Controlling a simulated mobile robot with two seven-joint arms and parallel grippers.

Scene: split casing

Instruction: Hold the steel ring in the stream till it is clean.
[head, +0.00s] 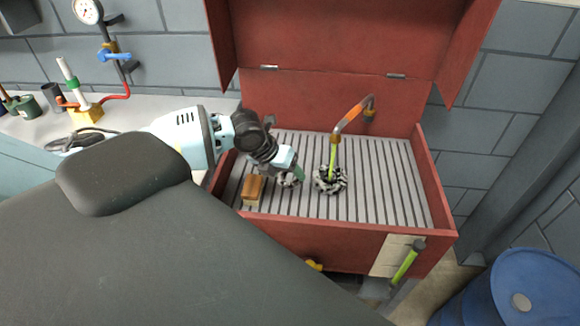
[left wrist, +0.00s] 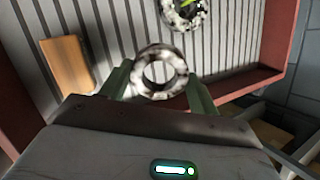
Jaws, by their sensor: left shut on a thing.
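The steel ring (left wrist: 160,73) sits between the green fingers of my left gripper (left wrist: 157,90) in the left wrist view. It is grey-white with dark smudges. In the head view my left gripper (head: 295,172) is inside the red washer, shut on the ring (head: 287,180), which it partly hides. My right gripper is not in view.
The red washer (head: 437,195) has an open lid and a grey slatted floor. A tan block (head: 252,190) lies left of my gripper. The slats right of the stream are clear. A blue drum (head: 535,285) stands at lower right; a bench (head: 150,108) is at left.

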